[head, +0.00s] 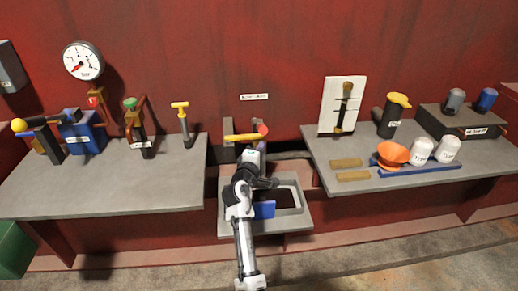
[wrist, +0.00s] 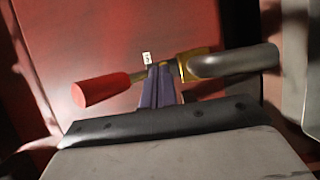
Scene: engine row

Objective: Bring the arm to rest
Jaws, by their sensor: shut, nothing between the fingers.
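My gripper (head: 254,150) is at the end of my white and dark arm in the middle of the head view. The arm reaches over a grey shelf with a rectangular opening. In the wrist view my gripper (wrist: 158,75) shows two dark fingers drawn together, with nothing seen between them. Just beyond the fingertips is a valve with a red handle (wrist: 100,90), a brass body and a grey pipe (wrist: 235,61). I cannot tell whether the fingers touch it. In the head view a yellow bar with a red end (head: 262,129) shows just beyond my gripper.
The left bench (head: 110,190) holds a blue machine, valves and a yellow-handled pump. The right bench (head: 440,185) holds an orange funnel, white canisters and lamps. The grey shelf (head: 270,228) between them has a blue block. A red wall with a gauge (head: 83,60) stands behind.

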